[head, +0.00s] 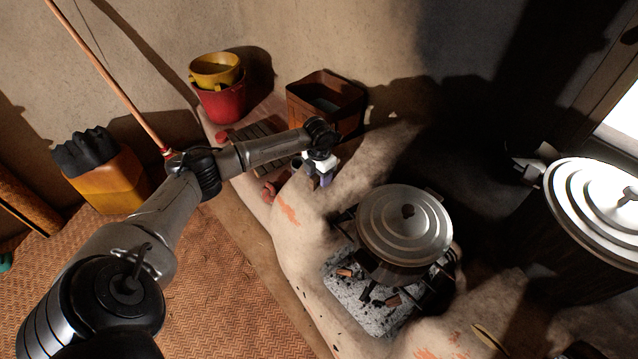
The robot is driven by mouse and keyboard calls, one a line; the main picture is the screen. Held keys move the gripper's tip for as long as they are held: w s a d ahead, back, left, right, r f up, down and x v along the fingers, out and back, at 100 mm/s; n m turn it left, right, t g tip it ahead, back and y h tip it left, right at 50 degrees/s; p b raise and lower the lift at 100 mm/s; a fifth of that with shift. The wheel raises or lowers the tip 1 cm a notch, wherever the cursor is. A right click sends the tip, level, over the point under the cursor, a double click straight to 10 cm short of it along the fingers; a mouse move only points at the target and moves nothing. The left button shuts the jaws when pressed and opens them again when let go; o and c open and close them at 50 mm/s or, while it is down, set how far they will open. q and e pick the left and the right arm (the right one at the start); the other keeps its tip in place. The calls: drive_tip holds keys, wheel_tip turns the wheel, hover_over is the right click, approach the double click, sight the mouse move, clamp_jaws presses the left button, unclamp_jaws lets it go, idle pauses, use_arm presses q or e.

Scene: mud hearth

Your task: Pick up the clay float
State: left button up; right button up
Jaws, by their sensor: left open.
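A small reddish-brown piece (270,190) lies on the mud ledge, just left of my left gripper; it may be the clay float, but it is too small to be sure. My left gripper (318,180) points down over the ledge with its fingers apart and nothing seen between them. The gripper is beside the reddish piece, to its right, and I cannot tell its exact height above the ledge. My right gripper cannot be made out.
A lidded pot (404,222) sits on the hearth, and a larger lidded pot (597,208) stands at right. A brown box (326,103), slatted rack (262,141) and red bucket (224,103) stand behind. A yellow container (110,182) is on the left floor.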

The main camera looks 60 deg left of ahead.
use_arm(q)
drive_tip(key=shift+c, duration=0.5)
clamp_jaws()
drive_tip(key=shift+r, duration=0.15)
wheel_tip(320, 180, up, 5)
drive_tip(key=p, duration=0.3)
drive_tip(key=shift+d+p, duration=0.15)
drive_tip(key=shift+p, duration=0.2)
drive_tip(key=w+d+r+p, duration=0.3)
drive_tip(key=d+r+p, duration=0.2)
drive_tip(key=d, duration=0.6)
drive_tip(key=shift+r, duration=0.4)
